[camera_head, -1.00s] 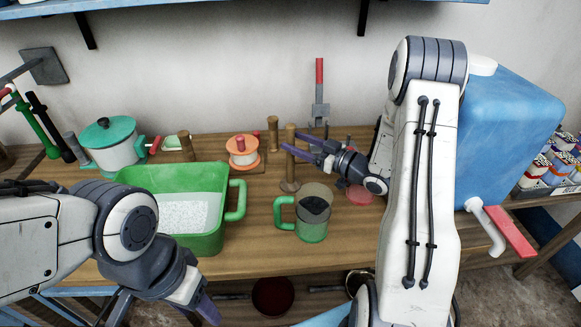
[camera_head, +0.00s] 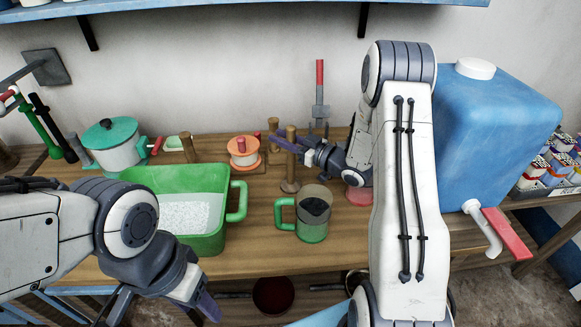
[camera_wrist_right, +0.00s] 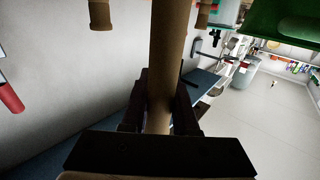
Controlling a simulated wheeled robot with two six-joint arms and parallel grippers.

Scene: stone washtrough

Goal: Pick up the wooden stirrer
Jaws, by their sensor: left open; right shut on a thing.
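The wooden stirrer (camera_head: 291,168) is an upright brown rod with a round foot, standing on the table behind the green mug. My right gripper (camera_head: 288,146) is shut on its upper part. In the right wrist view the rod of the stirrer (camera_wrist_right: 170,50) runs between the two dark fingers of my right gripper (camera_wrist_right: 160,100). The stirrer looks upright, with its foot at the tabletop; I cannot tell whether it is lifted at all. My left gripper (camera_head: 208,306) is open and empty at the lower left, in front of the table edge.
The green mug (camera_head: 312,233) with dark contents stands just in front of the stirrer. The green basin (camera_head: 205,246) is to its left, an orange-and-white spool (camera_head: 243,160) behind left. The lidded pot (camera_head: 117,155) and blue tank (camera_head: 495,130) stand farther out.

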